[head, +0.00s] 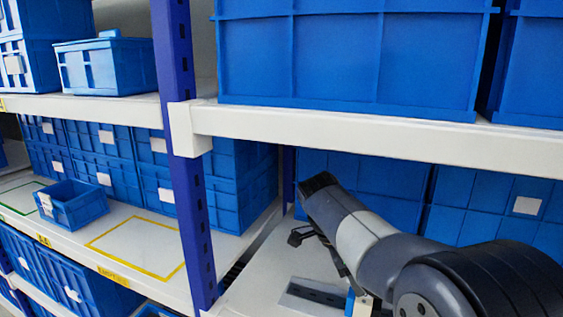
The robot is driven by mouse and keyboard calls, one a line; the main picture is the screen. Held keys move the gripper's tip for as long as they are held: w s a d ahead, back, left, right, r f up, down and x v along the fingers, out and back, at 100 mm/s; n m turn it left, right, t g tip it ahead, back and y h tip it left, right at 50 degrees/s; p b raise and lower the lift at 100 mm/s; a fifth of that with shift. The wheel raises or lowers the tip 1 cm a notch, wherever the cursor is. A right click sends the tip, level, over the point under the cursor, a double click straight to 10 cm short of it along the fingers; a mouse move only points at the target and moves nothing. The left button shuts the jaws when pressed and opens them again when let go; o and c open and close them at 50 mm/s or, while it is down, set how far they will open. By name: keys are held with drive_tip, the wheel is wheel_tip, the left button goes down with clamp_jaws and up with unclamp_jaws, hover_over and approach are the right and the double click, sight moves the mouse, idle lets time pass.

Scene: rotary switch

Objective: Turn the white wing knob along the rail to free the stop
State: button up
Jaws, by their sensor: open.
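My gripper (318,240) is partly hidden behind my own grey arm in the head view, over the lower right shelf. Its dark parts show to the left of the arm and it is open. I see nothing held in it. A flat grey plate with a dark slot (315,292) lies on the shelf below; I cannot tell if it is the rail. A small white piece (362,306) beside a blue piece shows at the bottom edge, partly cut off. I cannot tell if it is the wing knob. The stop cannot be made out.
A blue upright post (190,200) stands left of my arm. A white shelf beam (380,136) runs above it, with large blue bins on top. More blue bins (490,205) stand behind the arm. A small blue bin (72,205) and a bare yellow-outlined area (140,248) lie left.

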drive_tip(key=m+g, duration=0.1)
drive_tip(key=m, duration=0.1)
drive_tip(key=m+g+p, duration=0.1)
drive_tip(key=m, duration=0.2)
drive_tip(key=shift+w, duration=0.2)
drive_tip(key=v, duration=0.6)
drive_tip(key=shift+m, duration=0.3)
drive_tip(key=shift+d, duration=0.15)
